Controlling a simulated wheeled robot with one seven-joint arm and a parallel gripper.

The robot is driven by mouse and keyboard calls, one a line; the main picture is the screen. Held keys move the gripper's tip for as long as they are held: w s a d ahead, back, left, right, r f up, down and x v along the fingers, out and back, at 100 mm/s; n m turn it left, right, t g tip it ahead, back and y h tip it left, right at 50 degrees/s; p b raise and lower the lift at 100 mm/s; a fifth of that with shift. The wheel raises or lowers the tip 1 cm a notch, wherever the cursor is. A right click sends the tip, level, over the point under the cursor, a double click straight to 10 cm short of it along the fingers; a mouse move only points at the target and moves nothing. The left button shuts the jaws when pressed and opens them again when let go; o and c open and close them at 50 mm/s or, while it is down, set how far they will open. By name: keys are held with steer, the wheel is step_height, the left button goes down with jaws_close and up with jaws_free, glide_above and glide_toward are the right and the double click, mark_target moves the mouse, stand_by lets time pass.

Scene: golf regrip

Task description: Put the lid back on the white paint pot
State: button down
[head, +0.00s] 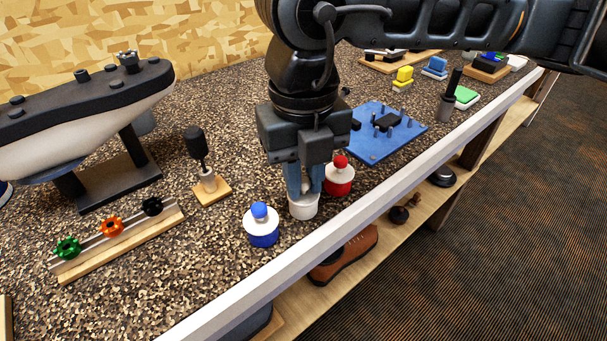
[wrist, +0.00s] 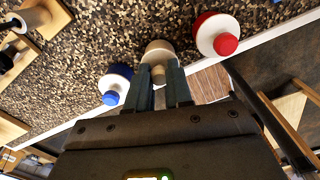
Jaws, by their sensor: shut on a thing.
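The white paint pot (head: 303,209) stands near the bench's front edge, between the blue and red pots. My gripper (head: 304,190) points down right over it, fingers close together. In the wrist view the gripper (wrist: 159,74) has its fingertips on either side of the pale knob of the white lid (wrist: 158,56), and it is shut on that lid. The lid is over the white pot; the fingers hide part of it, and I cannot tell whether it is fully seated or slightly above the rim.
The blue-knobbed pot (head: 263,234) stands close on the left, and the red-knobbed pot (head: 338,180) close behind on the right. A screwdriver-like tool on a wooden block (head: 211,190) and a blue board with pegs (head: 385,135) are farther off. The bench's pale edge (head: 350,220) runs just in front.

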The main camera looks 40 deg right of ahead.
steer(key=c, duration=0.9)
jaws_free()
steer(key=shift+c, duration=0.2)
steer(key=shift+o, duration=0.5)
steer(key=o, duration=0.4)
steer(key=shift+r, duration=0.1)
steer(key=shift+r+p, duration=1.2)
steer(key=shift+r, duration=2.25)
jaws_close()
